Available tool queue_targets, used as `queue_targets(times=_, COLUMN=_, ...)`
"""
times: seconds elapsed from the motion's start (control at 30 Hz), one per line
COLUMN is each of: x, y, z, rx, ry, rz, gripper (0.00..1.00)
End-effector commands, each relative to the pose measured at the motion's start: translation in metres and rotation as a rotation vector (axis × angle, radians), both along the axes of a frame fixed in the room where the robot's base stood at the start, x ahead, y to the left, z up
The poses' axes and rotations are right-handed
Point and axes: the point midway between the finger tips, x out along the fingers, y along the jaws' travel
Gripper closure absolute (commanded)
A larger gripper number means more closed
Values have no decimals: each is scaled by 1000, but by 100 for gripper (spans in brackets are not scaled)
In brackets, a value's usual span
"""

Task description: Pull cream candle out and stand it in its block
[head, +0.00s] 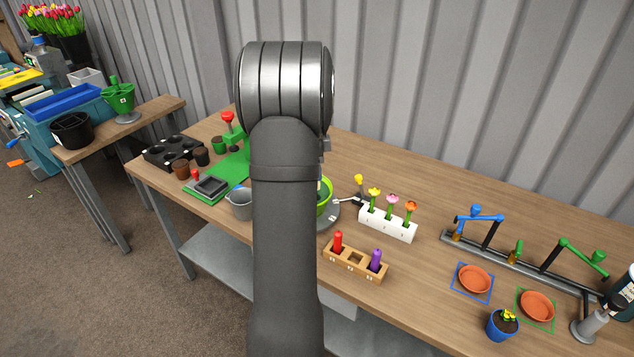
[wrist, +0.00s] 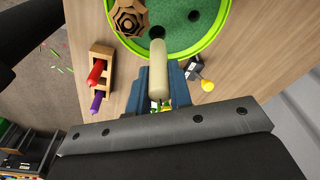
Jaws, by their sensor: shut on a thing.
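In the wrist view, my gripper (wrist: 158,88) is shut on the cream candle (wrist: 158,62), with one blue-grey finger on each side. The candle extends toward a dark hole in a round green board (wrist: 177,40) with a bright green rim. I cannot tell whether its far end is still inside the hole or clear of it. In the head view, my own arm hides my gripper, the cream candle and most of the green board. The wooden candle block (head: 340,268) holds a red candle (head: 338,242) and a purple candle (head: 376,259); its middle socket is empty.
A stepped wooden piece (wrist: 130,18) sits on the green board. Right of the board in the head view stands a white holder (head: 388,226) with three flowers. A grey bucket (head: 240,204) and a dark pot tray (head: 172,150) are left of my arm.

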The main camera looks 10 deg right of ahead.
Motion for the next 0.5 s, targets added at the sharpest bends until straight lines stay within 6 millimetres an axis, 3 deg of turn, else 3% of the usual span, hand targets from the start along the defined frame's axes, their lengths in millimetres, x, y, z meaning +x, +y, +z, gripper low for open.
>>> queue_targets(times=0.17, x=-6, y=-4, z=23, rx=0, ry=-1, rz=-25, gripper=100)
queue_targets(times=0.27, x=-25, y=-14, z=25, rx=2, ry=0, rz=-100, gripper=100)
queue_targets(times=0.5, x=-113, y=-48, z=8, rx=4, ry=0, rz=-441, gripper=100)
